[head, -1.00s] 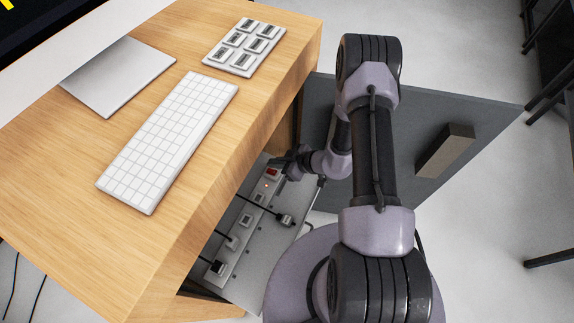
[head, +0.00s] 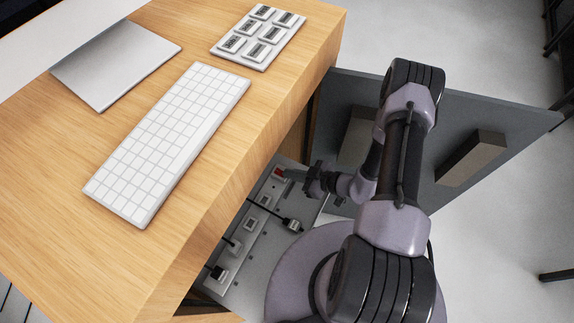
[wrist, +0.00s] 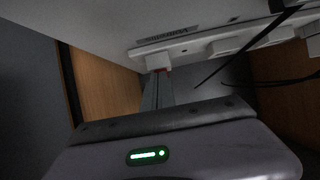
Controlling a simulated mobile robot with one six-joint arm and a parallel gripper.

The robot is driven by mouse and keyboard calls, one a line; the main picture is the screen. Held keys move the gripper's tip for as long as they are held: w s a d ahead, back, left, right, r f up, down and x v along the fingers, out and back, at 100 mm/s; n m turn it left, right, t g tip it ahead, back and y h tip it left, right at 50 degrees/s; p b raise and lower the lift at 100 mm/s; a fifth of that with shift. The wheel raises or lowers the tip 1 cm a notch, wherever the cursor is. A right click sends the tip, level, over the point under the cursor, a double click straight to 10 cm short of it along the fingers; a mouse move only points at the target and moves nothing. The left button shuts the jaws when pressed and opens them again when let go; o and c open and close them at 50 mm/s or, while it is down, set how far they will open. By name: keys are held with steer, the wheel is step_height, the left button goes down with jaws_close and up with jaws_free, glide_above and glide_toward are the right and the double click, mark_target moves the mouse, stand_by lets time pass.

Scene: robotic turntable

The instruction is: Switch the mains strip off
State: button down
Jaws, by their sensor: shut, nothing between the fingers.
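The white mains strip (head: 257,213) lies in the open compartment below the desk top, with several sockets along it. Its red switch (head: 279,173) is at the far end. My gripper (head: 291,175) is shut and empty, with its fingertips at the switch.
Plugs with dark cables sit in the strip, and a loose-looking plug (head: 294,225) lies beside it. The desk (head: 200,195) overhangs the compartment and carries a keyboard (head: 170,140) and a button pad (head: 258,38). A grey panel (head: 400,215) stands right behind my arm.

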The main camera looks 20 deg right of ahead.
steer(key=shift+w, duration=0.2)
steer(key=shift+s+a+r, duration=0.1)
steer(key=shift+s+r, duration=0.25)
steer(key=shift+s, duration=0.05)
steer(key=shift+r+p, duration=0.65)
steer(key=shift+p, duration=0.15)
